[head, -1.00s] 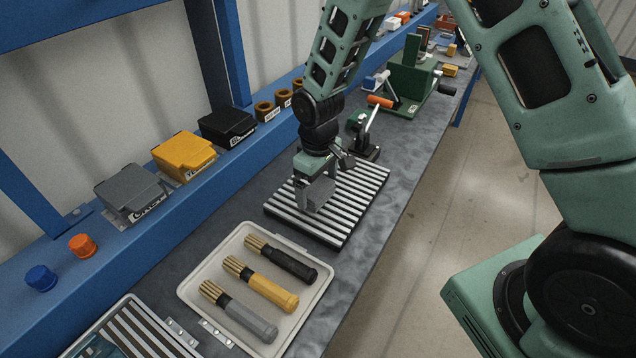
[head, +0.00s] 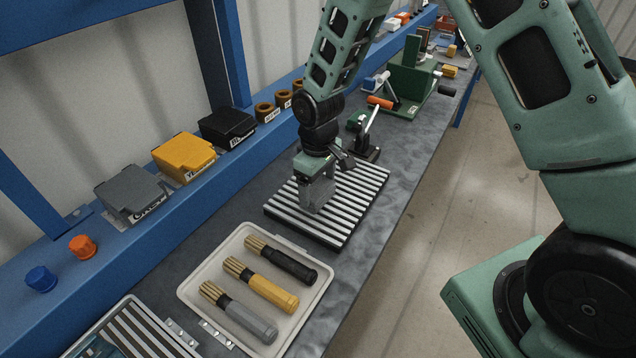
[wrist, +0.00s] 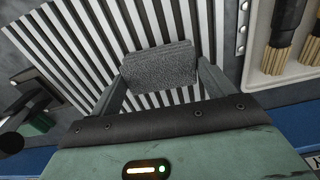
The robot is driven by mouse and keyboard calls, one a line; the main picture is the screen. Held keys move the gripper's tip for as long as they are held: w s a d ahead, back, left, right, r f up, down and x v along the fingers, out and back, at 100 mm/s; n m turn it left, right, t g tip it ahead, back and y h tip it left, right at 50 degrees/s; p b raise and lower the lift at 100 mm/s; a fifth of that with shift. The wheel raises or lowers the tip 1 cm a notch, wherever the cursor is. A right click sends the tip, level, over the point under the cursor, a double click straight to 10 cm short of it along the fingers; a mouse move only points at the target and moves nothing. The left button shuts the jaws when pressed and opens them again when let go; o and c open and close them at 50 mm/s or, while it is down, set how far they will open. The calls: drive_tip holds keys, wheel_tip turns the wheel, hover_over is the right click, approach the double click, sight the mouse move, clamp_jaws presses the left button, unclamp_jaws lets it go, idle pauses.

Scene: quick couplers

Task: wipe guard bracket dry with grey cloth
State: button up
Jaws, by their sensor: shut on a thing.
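My gripper (head: 316,190) points down over the slatted rack (head: 345,222). It is shut on the grey cloth (wrist: 160,66), a rough-textured, block-like pad between the two fingers in the wrist view. The cloth also shows in the head view (head: 318,194), partly covered by a finger. It is just above the slats or touching them; I cannot tell which. I cannot pick out the guard bracket for certain in either view.
A pale tray (head: 190,292) with black, yellow and grey brushes lies nearer. A toggle clamp with an orange handle (head: 380,103) stands just beyond the rack. Grey, yellow (head: 183,156) and black boxes line the blue ledge. Bench surface right of the rack is clear.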

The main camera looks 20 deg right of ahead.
sight(318, 188)
drive_tip(key=shift+r+p, duration=2.6)
drive_tip(key=shift+r, duration=0.95)
drive_tip(key=shift+o, duration=0.5)
drive_tip(key=shift+f, duration=0.1)
drive_tip(key=shift+c, duration=0.5)
